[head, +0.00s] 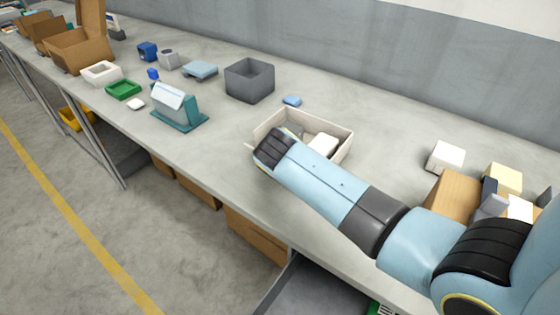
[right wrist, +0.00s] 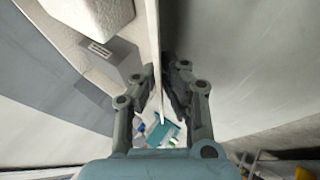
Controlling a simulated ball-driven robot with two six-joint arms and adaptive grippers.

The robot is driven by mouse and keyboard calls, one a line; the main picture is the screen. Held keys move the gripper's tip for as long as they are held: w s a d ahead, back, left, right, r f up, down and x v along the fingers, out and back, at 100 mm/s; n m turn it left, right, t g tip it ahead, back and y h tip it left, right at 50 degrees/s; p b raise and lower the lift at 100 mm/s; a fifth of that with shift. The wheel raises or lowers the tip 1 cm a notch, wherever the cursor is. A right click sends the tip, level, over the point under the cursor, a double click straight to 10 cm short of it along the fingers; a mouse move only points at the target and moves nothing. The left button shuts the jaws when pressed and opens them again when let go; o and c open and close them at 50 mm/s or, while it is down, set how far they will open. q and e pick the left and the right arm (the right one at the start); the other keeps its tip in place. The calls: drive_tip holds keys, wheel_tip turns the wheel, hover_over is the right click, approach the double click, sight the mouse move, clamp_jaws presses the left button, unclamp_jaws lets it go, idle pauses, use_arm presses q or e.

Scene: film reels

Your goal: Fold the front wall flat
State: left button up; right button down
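A cream open box (head: 335,128) stands on the table in the middle of the head view, with a white block (head: 323,143) inside. Its back wall stands upright; its near side is largely hidden behind my right arm. My right gripper (right wrist: 162,75) is at the box's near left part. In the right wrist view a thin pale wall (right wrist: 153,30) runs upright between its fingers, which sit close on both sides and look shut on it. The white block (right wrist: 90,15) also shows there at top left. My left gripper is not in view.
A grey open bin (head: 250,82) and a small blue piece (head: 292,100) stand behind the box. A teal stand with a white panel (head: 172,108) is to the left. Cartons and blocks (head: 452,195) lie at right. The table's near edge runs close in front of the box.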

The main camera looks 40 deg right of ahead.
drive_tip(key=c, duration=1.5)
unclamp_jaws()
drive_tip(key=v, duration=1.2)
